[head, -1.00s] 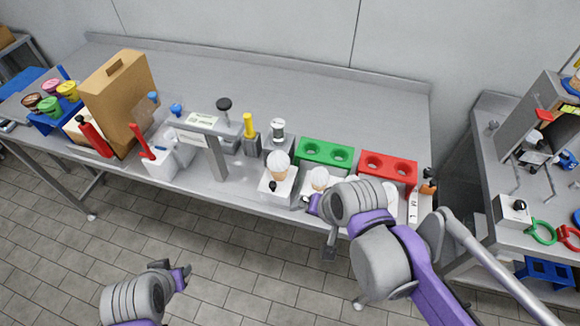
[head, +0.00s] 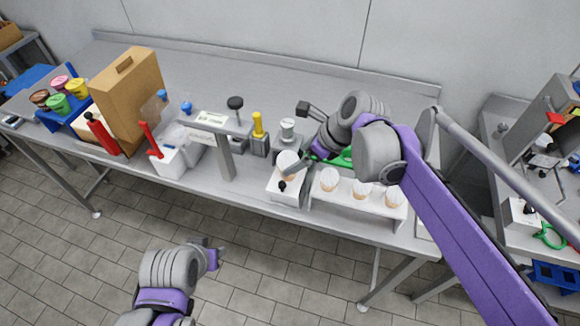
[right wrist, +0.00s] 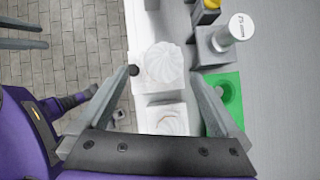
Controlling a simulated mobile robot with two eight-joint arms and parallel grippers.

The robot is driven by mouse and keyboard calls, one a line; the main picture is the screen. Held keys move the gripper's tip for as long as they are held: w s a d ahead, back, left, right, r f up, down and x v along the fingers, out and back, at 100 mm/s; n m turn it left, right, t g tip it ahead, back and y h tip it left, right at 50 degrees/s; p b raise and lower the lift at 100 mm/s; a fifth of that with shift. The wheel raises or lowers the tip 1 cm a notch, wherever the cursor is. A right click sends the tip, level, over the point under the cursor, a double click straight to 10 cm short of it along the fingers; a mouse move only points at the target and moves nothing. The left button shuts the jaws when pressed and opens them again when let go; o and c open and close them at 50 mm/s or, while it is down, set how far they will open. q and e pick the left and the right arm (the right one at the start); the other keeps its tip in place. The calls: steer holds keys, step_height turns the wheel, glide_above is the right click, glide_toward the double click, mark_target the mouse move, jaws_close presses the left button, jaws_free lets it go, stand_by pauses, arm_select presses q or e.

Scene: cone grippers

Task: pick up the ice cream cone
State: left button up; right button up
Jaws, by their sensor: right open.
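An ice cream cone with white swirled top (head: 286,160) stands in a white block-like stand (head: 283,190) on the table. Its white swirl (right wrist: 163,62) shows from above in the right wrist view. My right gripper (head: 299,137) is open and empty, with its fingers pointing left around the area above this cone. In the right wrist view its two fingertips (right wrist: 164,73) lie to either side of the swirl, apart from it; I cannot tell the height gap. My left gripper (head: 208,250) hangs low over the floor in front of the table; its jaw opening is unclear.
A white rack with three more cones (head: 362,190) is to the right. A grey post with a cross-bar (head: 226,160) and a yellow-topped tool (head: 257,125) stand left of the cone.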

mark_target(288, 163)
steer(key=x, duration=0.6)
steer(key=shift+w+f, duration=0.15)
steer(key=shift+w, duration=0.2)
steer(key=c, duration=0.9)
steer(key=shift+r, duration=0.2)
